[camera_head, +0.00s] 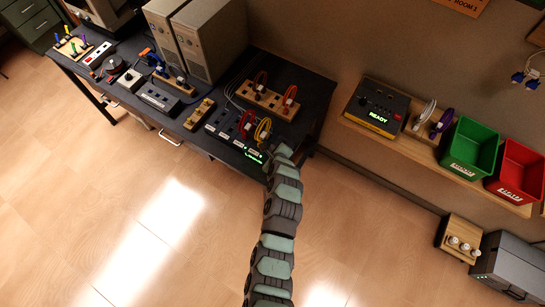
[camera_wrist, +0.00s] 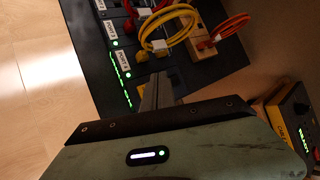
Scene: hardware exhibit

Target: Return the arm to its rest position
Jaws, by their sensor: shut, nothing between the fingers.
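My arm (camera_head: 275,230) reaches up from the bottom of the head view to the near right corner of the dark workbench. My gripper (camera_wrist: 158,90) is shut and empty in the wrist view. Its narrow fingers point toward the row of labelled ports (camera_wrist: 118,60) with green lights. In the head view its end is near the same port panel (camera_head: 232,128), and the fingers are hard to make out there. A yellow cable (camera_wrist: 165,28) and a red cable (camera_wrist: 228,28) lie just beyond the fingers, apart from them as far as I can see.
The workbench (camera_head: 225,160) carries two grey computer towers (camera_head: 205,40) and a wooden peg block (camera_head: 268,100). To the right, a shelf holds a READY box (camera_head: 377,108), a green bin (camera_head: 470,147) and a red bin (camera_head: 517,170). The wooden floor (camera_head: 120,220) at left is clear.

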